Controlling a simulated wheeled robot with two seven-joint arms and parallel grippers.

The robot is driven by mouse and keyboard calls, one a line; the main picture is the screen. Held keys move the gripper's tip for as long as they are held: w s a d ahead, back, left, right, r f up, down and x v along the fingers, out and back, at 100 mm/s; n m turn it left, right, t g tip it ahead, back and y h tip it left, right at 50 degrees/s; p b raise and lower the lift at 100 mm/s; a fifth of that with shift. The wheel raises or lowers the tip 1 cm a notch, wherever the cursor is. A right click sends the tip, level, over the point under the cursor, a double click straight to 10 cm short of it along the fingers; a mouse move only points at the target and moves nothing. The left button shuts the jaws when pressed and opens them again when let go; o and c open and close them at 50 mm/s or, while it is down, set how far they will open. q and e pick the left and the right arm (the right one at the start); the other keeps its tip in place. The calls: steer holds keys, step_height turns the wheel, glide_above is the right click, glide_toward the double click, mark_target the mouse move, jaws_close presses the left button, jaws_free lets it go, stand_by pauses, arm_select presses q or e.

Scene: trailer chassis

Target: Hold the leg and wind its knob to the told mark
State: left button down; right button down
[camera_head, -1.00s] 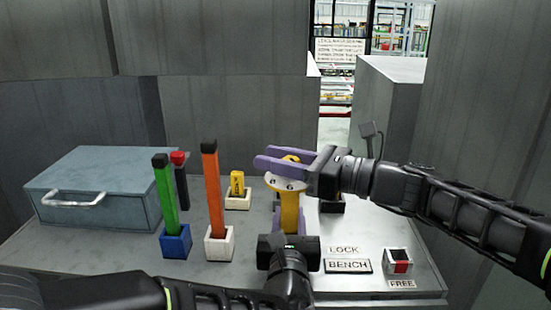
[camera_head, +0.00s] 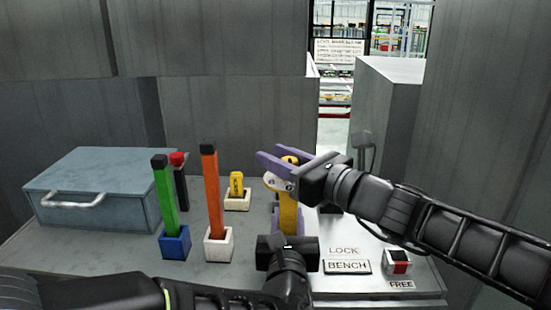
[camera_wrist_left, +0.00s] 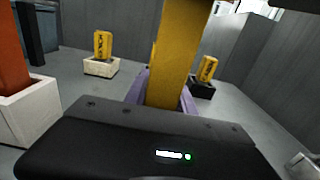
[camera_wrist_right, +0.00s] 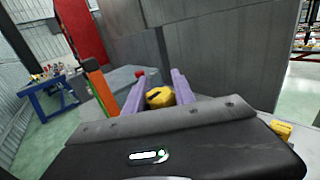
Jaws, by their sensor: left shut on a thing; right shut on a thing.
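The yellow leg (camera_head: 289,212) stands upright near the middle of the bench. My left gripper (camera_head: 288,222) is shut on its shaft, with purple fingers on either side; the shaft also fills the middle of the left wrist view (camera_wrist_left: 172,60). My right gripper (camera_head: 275,160) is level at the leg's top, shut on the yellow knob (camera_wrist_right: 160,97), which sits between its purple fingers in the right wrist view. A pale collar with dark dots (camera_head: 276,183) shows under the knob. Any mark reading is too small to tell, and the leg's foot is hidden behind my left gripper.
Green (camera_head: 167,198) and orange (camera_head: 212,190) bars stand in blocks left of the leg. A short yellow piece (camera_head: 236,184) sits in a white block behind. A blue-grey case (camera_head: 95,185) is far left. LOCK, BENCH (camera_head: 347,266) and FREE (camera_head: 402,285) labels lie front right.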

steer(key=shift+w+d+m+t+h, duration=0.1)
steer(key=shift+d+m+t+h, duration=0.05)
steer(key=shift+m+t+h, duration=0.2)
steer(key=c, duration=1)
jaws_free()
steer(key=v, duration=1.2)
